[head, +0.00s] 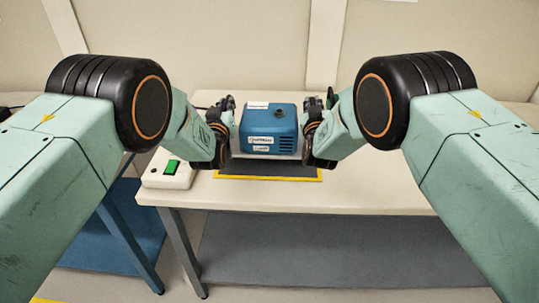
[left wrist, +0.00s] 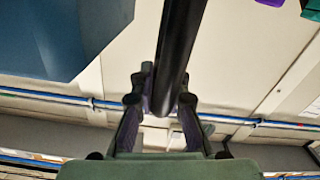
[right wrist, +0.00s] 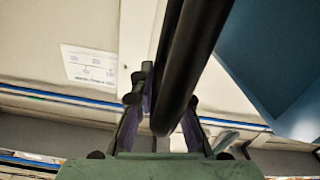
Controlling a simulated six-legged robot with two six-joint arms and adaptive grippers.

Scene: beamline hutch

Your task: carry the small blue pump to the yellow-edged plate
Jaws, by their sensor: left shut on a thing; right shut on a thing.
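The small blue pump (head: 270,130) is a blue box with white labels and a pale base, between my two grippers in the head view. Its blue side shows in the left wrist view (left wrist: 60,40) and the right wrist view (right wrist: 285,60). My left gripper (left wrist: 158,105) is shut on a black bar at the pump's left side. My right gripper (right wrist: 168,120) is shut on a black bar at its right side. The dark yellow-edged plate (head: 262,179) shows under and in front of the pump. I cannot tell whether the pump touches it.
A white box with a green switch (head: 170,168) stands left of the plate on the pale table (head: 370,195). The tabletop right of the plate is clear. A wall stands behind. A grey shelf (head: 330,250) lies below the tabletop, and a blue surface (head: 130,225) is at the left.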

